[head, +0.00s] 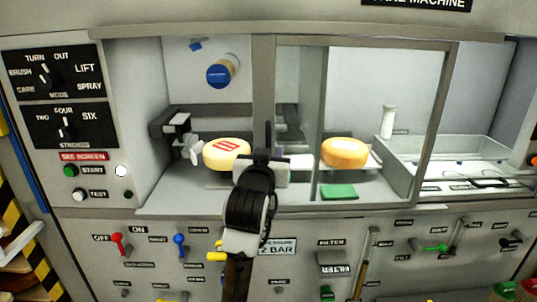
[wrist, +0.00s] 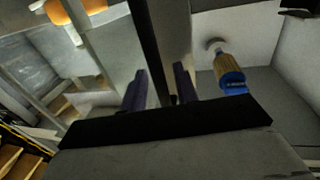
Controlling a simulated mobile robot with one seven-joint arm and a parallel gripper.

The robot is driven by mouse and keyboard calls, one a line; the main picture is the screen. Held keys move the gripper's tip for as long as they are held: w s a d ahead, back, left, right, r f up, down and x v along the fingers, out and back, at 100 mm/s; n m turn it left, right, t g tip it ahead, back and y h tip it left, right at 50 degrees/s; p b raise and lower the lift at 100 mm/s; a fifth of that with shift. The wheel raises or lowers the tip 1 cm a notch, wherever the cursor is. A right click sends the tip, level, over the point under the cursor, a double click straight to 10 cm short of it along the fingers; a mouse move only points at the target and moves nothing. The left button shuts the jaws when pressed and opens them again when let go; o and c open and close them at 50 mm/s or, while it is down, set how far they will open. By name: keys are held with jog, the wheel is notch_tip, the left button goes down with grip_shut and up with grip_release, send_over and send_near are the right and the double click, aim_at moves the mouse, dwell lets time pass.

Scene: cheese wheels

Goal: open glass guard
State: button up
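The glass guard (head: 263,75) is a clear pane in a grey metal frame. It covers the right part of the machine's bay, while the left part stands uncovered. My gripper (head: 264,158) is at the guard's left upright. In the wrist view, its two dark fingers (wrist: 160,90) stand apart, one on each side of a dark upright bar (wrist: 147,40) that looks like the guard's handle. Gaps seem to show between bar and fingers; contact cannot be told. The grey frame upright (wrist: 176,40) also shows in the wrist view.
An orange cheese wheel (head: 345,152) sits behind the glass. Another with a red mark (head: 227,150) sits in the uncovered left part. A blue-capped cylinder (head: 221,73) is on the back wall. Knobs and levers (head: 180,243) cover the panel below. A clear bin (head: 460,155) is at right.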

jog(key=shift+s, duration=0.1)
jog(key=b+v, duration=0.8)
jog(key=v, duration=0.5)
jog(key=shift+s+a, duration=0.15)
jog(key=shift+s, duration=0.15)
jog(key=shift+r, duration=0.1)
